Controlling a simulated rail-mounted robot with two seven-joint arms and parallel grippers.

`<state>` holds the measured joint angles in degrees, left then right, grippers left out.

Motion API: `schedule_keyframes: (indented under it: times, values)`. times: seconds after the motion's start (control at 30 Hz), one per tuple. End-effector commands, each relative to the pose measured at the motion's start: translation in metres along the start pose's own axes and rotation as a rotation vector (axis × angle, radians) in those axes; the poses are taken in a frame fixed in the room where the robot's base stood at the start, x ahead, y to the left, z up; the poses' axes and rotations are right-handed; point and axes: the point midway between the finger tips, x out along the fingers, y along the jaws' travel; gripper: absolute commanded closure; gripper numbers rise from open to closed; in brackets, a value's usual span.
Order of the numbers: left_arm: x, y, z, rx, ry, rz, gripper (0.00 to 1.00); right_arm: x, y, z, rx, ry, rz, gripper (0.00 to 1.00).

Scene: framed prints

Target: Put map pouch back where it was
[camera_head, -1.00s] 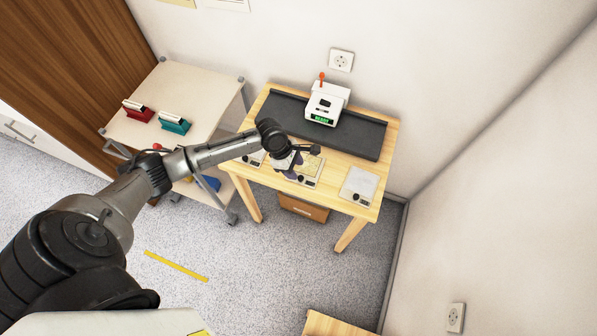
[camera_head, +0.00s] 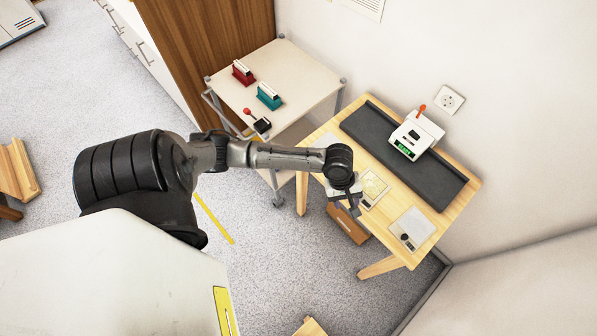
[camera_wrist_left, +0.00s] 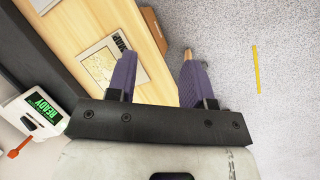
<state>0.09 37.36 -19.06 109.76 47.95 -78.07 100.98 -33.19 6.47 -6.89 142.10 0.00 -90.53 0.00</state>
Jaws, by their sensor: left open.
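The map pouch (camera_head: 373,188) is a flat, pale pouch with a yellowish map face. It lies on the wooden table near the front edge, and the word MAP on it is legible in the left wrist view (camera_wrist_left: 102,66). My left gripper (camera_head: 350,198) is beside it at the table's front edge, partly covering it in the head view. In the left wrist view the purple-padded fingers (camera_wrist_left: 158,56) are apart with nothing between them. One finger appears beside the pouch; contact cannot be told. My right gripper is in neither view.
A similar grey pouch (camera_head: 411,228) lies to the right on the table (camera_head: 452,222). A dark mat (camera_head: 405,155) carries a white device (camera_head: 416,134) reading READY. A cart (camera_head: 300,72) holds red and teal items. A brown box (camera_head: 347,224) sits below the table.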

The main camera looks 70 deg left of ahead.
Motion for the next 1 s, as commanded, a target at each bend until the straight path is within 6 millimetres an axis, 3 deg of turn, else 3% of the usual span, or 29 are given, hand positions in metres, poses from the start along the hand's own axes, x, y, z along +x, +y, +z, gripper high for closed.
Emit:
schedule_keyframes:
  times: [0.03,0.2,0.33,0.5,0.7,1.0]
  values:
    - [0.007,-0.015,0.023,0.149,-0.001,0.008,0.53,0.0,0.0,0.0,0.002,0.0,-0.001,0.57]
    - [0.009,-0.052,0.07,0.645,0.069,0.029,0.53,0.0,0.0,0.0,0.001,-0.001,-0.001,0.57]
    - [-0.002,-0.079,0.092,0.958,0.149,0.013,0.53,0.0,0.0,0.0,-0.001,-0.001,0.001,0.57]
    - [-0.023,-0.108,0.105,1.253,0.244,-0.058,0.53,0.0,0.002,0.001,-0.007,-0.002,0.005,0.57]
    - [-0.043,-0.131,0.108,1.445,0.303,-0.154,0.53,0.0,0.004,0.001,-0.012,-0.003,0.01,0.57]
    - [-0.051,-0.139,0.108,1.516,0.32,-0.199,0.53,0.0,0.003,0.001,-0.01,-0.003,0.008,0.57]
